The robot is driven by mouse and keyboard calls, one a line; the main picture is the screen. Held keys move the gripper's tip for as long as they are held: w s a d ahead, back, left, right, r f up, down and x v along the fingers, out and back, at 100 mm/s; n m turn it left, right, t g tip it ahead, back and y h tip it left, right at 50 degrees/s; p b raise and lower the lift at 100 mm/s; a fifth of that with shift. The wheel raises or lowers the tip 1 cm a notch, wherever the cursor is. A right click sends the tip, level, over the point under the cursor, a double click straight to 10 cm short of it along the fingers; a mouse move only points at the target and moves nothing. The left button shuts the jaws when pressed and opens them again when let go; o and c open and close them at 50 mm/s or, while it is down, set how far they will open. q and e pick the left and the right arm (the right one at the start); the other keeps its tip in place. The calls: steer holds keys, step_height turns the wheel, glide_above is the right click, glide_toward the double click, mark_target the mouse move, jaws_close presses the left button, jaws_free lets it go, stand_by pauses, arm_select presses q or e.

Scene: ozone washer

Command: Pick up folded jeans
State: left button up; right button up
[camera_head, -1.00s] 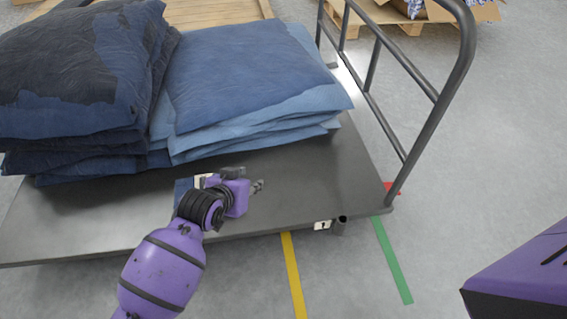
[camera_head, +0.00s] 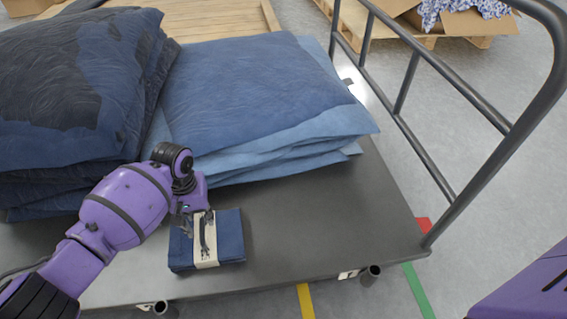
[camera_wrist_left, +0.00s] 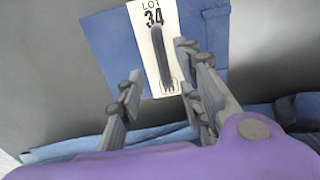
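The folded jeans (camera_head: 231,240) are a small dark blue packet lying flat on the grey cart deck, near its front edge. A cream paper band (camera_head: 205,252) runs across them; in the left wrist view the band (camera_wrist_left: 153,22) reads "LOT 34". My left gripper (camera_head: 199,226) is over the back part of the jeans, pointing down. In the left wrist view my left gripper (camera_wrist_left: 158,80) has its fingers spread, with the band between them in the picture, and holds nothing. Whether the fingertips touch the jeans I cannot tell. My right gripper is out of view.
Tall stacks of lighter blue denim (camera_head: 258,95) and darker denim (camera_head: 60,90) stand close behind the jeans. The cart's grey handrail (camera_head: 490,165) rises at the right. The deck (camera_head: 335,225) right of the jeans is clear.

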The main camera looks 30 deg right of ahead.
mark_target(202, 228)
arm_select(q)
steer(key=f+b, duration=0.2)
steer(key=f, duration=0.1)
steer(key=f+b, duration=0.1)
steer(key=shift+s+a+f, duration=0.1)
steer(key=shift+a+f, duration=0.2)
steer(key=shift+f, duration=0.35)
steer(key=shift+r, duration=0.1)
steer(key=shift+c, duration=0.6)
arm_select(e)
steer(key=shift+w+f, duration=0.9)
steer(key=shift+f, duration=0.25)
arm_select(q)
jaws_close()
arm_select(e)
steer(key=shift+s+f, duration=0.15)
arm_select(q)
steer(key=shift+d, duration=0.1)
